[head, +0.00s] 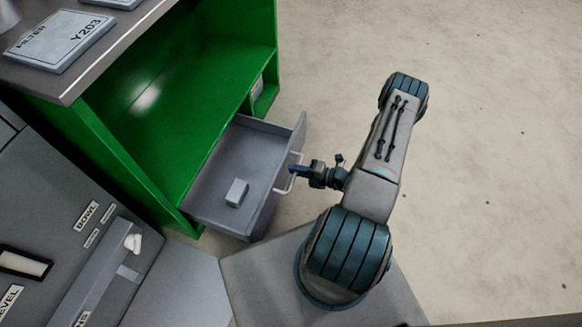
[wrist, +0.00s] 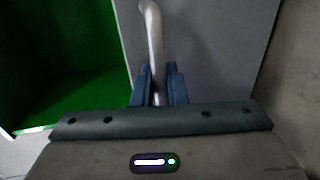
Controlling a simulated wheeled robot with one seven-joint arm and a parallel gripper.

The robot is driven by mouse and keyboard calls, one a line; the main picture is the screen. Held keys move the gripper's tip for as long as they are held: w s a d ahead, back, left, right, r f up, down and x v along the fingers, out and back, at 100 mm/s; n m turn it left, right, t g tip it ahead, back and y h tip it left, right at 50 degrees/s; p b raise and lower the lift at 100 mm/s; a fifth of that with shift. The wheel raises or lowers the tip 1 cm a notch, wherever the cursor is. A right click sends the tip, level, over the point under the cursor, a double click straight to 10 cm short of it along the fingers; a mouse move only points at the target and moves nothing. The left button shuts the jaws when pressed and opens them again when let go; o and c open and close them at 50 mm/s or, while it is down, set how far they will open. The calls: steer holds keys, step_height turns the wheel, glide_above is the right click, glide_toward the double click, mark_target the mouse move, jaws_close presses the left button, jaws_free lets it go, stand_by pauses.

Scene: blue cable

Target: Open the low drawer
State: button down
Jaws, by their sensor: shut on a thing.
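The low drawer (head: 262,215) is grey and stands pulled out from the bottom of a green cabinet (head: 190,70). A small light-grey block (head: 237,192) lies inside it. The drawer has a pale bar handle (head: 290,178) on its front. My gripper (head: 298,171) is at the handle. In the wrist view my gripper's blue fingers (wrist: 159,88) are shut on the handle (wrist: 153,35), one finger on each side of it. The grey drawer front (wrist: 215,50) is just beyond the fingers.
A grey worktop (head: 75,70) with a plate marked FILTER Y203 (head: 60,40) tops the cabinet. A grey unit with labels (head: 60,200) stands at the left. The concrete floor (head: 480,110) to the right is clear.

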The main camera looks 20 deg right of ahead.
steer(key=shift+d, duration=0.1)
steer(key=c, duration=1.5)
jaws_free()
steer(key=shift+c, duration=0.2)
steer(key=p+v, duration=0.3)
steer(key=v, duration=1)
steer(key=shift+s+d, duration=0.2)
steer(key=shift+d, duration=0.1)
steer(key=shift+s, duration=0.1)
